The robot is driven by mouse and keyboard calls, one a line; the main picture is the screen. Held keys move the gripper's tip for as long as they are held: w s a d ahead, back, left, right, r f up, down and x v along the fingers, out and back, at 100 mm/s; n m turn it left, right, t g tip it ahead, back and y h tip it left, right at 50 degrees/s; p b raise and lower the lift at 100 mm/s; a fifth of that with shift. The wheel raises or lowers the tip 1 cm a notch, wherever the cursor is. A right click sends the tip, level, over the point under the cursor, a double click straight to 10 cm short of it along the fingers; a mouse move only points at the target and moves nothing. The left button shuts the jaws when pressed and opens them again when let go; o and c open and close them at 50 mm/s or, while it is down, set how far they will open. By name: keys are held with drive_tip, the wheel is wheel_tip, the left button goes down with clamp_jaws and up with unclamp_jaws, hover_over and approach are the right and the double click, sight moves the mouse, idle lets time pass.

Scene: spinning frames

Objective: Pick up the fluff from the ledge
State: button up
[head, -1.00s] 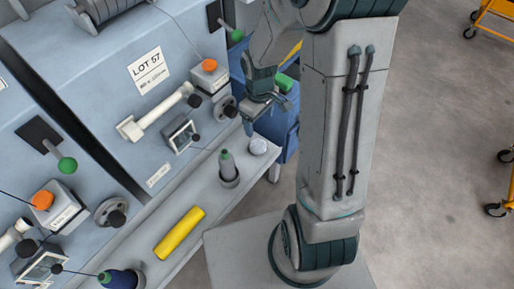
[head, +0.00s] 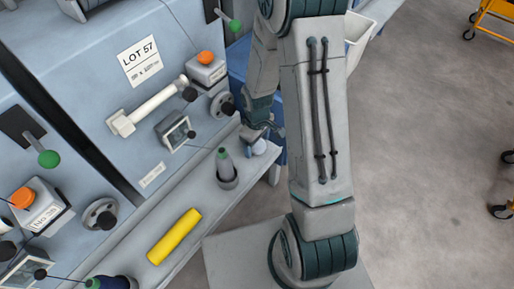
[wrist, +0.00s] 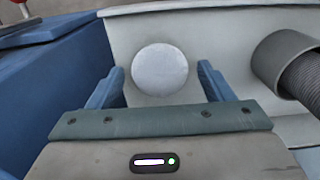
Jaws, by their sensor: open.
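The fluff is a pale round ball (head: 259,147) on the grey ledge (head: 201,199), near the ledge's far end. In the wrist view the fluff (wrist: 159,70) lies between and just beyond the two blue fingers. My gripper (wrist: 160,85) is open, with a finger on each side of the ball and a gap to both. In the head view my gripper (head: 262,132) is right at the fluff and partly covers it. Whether the fingers touch the ledge is hidden.
A grey bobbin holder with a green-tipped cone (head: 226,168) stands close to the left of the fluff; its ribbed side shows in the wrist view (wrist: 285,60). A yellow tube (head: 174,237) lies on the nearer ledge. The blue machine front (head: 110,75) rises behind.

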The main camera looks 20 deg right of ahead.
drive_tip(key=shift+f, duration=0.5)
drive_tip(key=c, duration=1)
drive_tip(key=shift+c, duration=0.2)
drive_tip(key=shift+r, duration=0.2)
